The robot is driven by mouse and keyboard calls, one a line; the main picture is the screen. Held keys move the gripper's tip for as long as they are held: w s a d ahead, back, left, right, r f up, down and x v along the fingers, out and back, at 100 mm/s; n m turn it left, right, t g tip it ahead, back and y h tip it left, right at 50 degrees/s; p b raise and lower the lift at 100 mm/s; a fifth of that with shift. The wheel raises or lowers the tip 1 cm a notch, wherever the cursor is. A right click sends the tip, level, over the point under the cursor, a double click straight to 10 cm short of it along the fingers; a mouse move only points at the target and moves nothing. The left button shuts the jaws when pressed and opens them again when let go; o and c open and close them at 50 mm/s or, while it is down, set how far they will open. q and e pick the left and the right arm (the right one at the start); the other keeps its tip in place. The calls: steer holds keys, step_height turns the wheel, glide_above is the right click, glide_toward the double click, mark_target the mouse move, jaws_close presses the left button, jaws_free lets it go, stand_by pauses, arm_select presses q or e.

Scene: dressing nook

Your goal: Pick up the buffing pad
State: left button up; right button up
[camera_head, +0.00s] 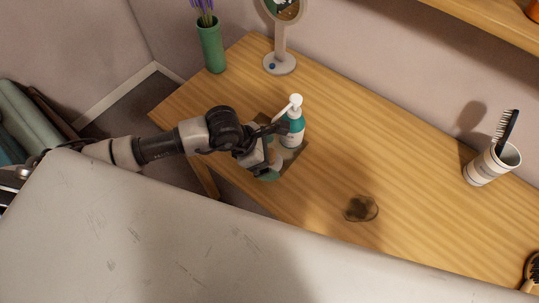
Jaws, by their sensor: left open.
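My left gripper (268,160) is open and points down over the near edge of a wooden table (330,150). A small green rounded piece (269,175), probably the buffing pad, shows just below the fingers. The gripper hides most of it, and I cannot tell whether the fingers touch it. A dark square mat (297,156) lies beside and partly under the gripper. A teal and white pump bottle (294,128) stands right behind the gripper, very close to it. My right gripper is not in view.
A round mirror on a stand (280,62) and a green vase (210,45) stand at the back left. A striped cup (490,165) with a comb (507,130) and a brush (533,272) are at the right.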

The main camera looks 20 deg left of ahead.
arm_select(q)
steer(key=shift+w+d+f, duration=0.1)
steer(key=shift+d+f, duration=0.15)
steer(key=shift+f, duration=0.15)
steer(key=shift+c, duration=0.2)
steer(key=c, duration=0.9)
steer(key=shift+c, duration=0.3)
steer(key=shift+r, duration=0.1)
